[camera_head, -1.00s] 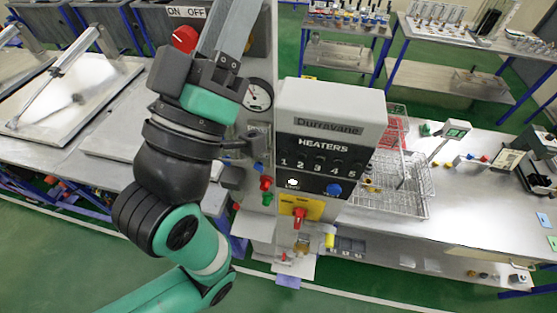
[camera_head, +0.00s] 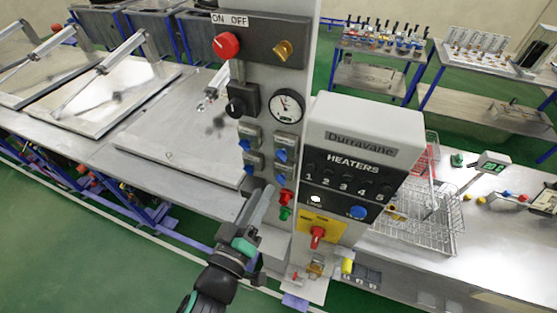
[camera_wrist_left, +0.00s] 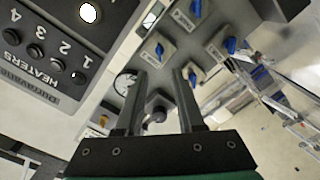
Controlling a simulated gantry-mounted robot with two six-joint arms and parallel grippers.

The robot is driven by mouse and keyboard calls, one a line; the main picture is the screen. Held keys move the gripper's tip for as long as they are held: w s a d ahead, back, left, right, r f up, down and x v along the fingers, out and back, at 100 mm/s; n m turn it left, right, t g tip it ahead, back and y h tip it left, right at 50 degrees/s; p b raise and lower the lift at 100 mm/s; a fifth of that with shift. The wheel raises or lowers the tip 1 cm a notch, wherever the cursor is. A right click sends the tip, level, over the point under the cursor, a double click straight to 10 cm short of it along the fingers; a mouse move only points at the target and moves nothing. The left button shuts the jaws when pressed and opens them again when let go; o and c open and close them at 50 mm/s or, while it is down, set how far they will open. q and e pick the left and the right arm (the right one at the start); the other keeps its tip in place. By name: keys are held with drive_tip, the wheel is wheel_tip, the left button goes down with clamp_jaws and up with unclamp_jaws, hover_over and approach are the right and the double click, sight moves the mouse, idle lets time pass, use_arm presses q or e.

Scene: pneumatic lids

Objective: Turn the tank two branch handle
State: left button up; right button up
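Several blue valve handles sit on pale square plates on the grey panel. In the head view they are an upper left handle (camera_head: 245,145), upper right handle (camera_head: 281,155), lower left handle (camera_head: 252,169) and lower right handle (camera_head: 281,177). The wrist view also shows blue handles (camera_wrist_left: 160,50). Their labels are too small to read, so I cannot tell which is tank two. My left gripper (camera_head: 266,191) is just below the lower handles, fingers pointing up the panel. In the wrist view its fingers (camera_wrist_left: 160,74) stand apart with nothing gripped. My right gripper is out of view.
A red button (camera_head: 286,197) and green button (camera_head: 285,213) are close to the gripper's right. The heater box (camera_head: 362,150) juts out farther right. Above are a gauge (camera_head: 287,106), black knob (camera_head: 237,106) and red knob (camera_head: 227,45). Open floor lies at lower left.

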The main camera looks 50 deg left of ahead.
sight(280, 159)
use_arm(q)
drive_tip(key=p+x, duration=0.2)
drive_tip(key=x, duration=0.8)
drive_tip(key=shift+r, duration=0.1)
drive_tip(key=shift+w+a+p, duration=0.25)
drive_tip(key=shift+w+p, duration=0.05)
drive_tip(key=shift+w, duration=0.2)
drive_tip(key=shift+c, duration=0.3)
clamp_jaws()
